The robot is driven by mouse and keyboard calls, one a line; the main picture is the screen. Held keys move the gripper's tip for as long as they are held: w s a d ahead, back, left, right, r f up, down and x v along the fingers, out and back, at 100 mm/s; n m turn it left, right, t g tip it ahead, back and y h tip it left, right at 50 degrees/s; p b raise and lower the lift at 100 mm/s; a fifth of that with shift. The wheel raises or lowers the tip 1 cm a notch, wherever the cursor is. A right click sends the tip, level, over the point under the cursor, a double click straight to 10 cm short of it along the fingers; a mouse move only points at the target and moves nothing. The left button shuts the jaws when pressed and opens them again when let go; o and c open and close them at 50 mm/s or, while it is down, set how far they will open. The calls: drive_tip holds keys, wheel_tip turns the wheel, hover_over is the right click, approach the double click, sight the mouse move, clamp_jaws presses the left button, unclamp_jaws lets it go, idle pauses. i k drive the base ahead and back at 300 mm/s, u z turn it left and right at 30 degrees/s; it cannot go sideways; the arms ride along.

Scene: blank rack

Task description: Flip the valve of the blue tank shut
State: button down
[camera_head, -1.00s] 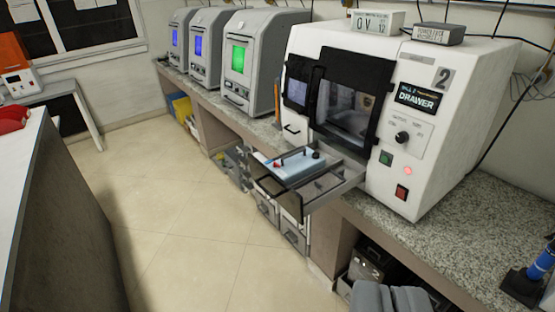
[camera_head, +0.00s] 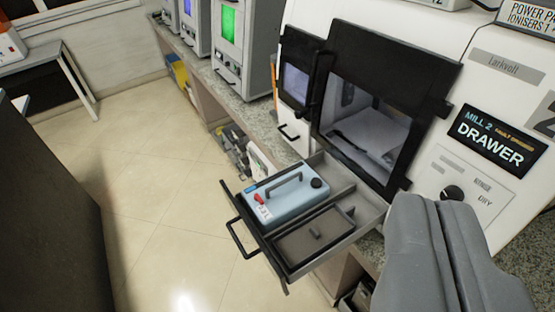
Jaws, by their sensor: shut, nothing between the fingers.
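The blue tank (camera_head: 285,203) sits in the left compartment of the pulled-out drawer (camera_head: 368,208) of the mill. It is a pale blue box with a dark carry handle on top and a dark round cap at its far right corner. A small red part (camera_head: 259,199), which looks like the valve, is at its near left end above a white label. Its exact setting is too small to tell. My gripper (camera_head: 452,215) is at the lower right, grey, shut and empty. It is to the right of the drawer and apart from the tank.
The white mill (camera_head: 480,72) stands behind the drawer, with a dark-framed window (camera_head: 372,105) and a knob (camera_head: 453,193). A grey lidded compartment (camera_head: 314,238) lies beside the tank. The drawer's front handle (camera_head: 240,238) juts over open floor. A dark cabinet (camera_head: 60,195) stands at left.

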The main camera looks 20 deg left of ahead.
sight(257, 197)
drive_tip(key=z, duration=0.15)
drive_tip(key=i, duration=0.35)
drive_tip(key=u, duration=1.9)
drive_tip(key=i, duration=1.2)
drive_tip(key=z, duration=2.95)
